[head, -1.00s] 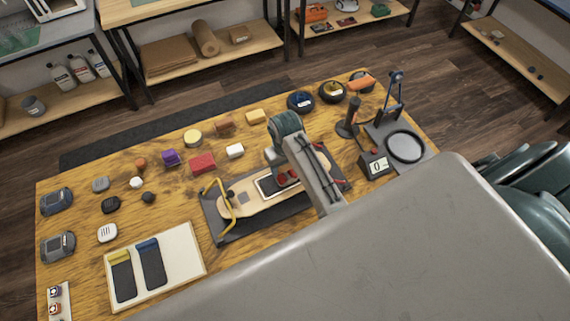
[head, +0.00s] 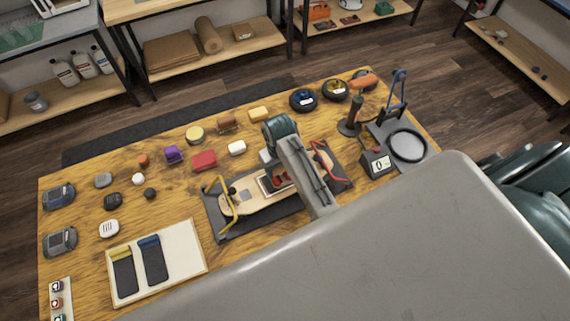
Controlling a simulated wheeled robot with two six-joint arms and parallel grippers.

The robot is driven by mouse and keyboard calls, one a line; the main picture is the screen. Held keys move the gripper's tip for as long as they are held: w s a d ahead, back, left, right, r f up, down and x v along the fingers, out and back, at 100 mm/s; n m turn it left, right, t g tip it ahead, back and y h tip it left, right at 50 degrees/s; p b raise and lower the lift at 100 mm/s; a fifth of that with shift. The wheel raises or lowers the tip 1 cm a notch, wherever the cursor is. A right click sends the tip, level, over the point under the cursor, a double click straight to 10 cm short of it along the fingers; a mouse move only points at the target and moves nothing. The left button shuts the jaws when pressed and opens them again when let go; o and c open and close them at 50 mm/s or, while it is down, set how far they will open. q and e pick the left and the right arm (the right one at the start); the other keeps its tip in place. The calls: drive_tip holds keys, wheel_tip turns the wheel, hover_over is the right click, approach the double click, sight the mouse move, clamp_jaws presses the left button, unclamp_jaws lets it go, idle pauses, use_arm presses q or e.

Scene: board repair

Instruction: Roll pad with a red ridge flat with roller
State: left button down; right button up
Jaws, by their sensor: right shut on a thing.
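A wooden skateboard deck (head: 243,207) lies on a dark mat (head: 237,228) on the table. A dark pad (head: 267,186) with a pale border lies on the deck, partly under my right arm. A red part (head: 281,181) shows beside it; I cannot tell whether it is the ridge or part of the tool. My right gripper (head: 272,167) is over the deck at the pad, mostly hidden by its own wrist and forearm. It is shut on what seems to be the roller, which is barely visible. My left gripper is not in view.
A yellow clamp (head: 224,205) and a red clamp (head: 325,158) stand at the deck's ends. A cream tray (head: 190,236) holds pads with yellow and blue ridges. Several small blocks (head: 204,160) lie behind. A scale (head: 377,164) and a black-handled tool (head: 350,118) stand right.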

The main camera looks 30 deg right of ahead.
drive_tip(key=shift+a+f, duration=0.1)
drive_tip(key=shift+a, duration=1.85)
drive_tip(key=shift+d, duration=3.3)
drive_tip(key=shift+a, duration=3.35)
drive_tip(key=shift+d, duration=3.3)
drive_tip(key=shift+r, duration=3.55)
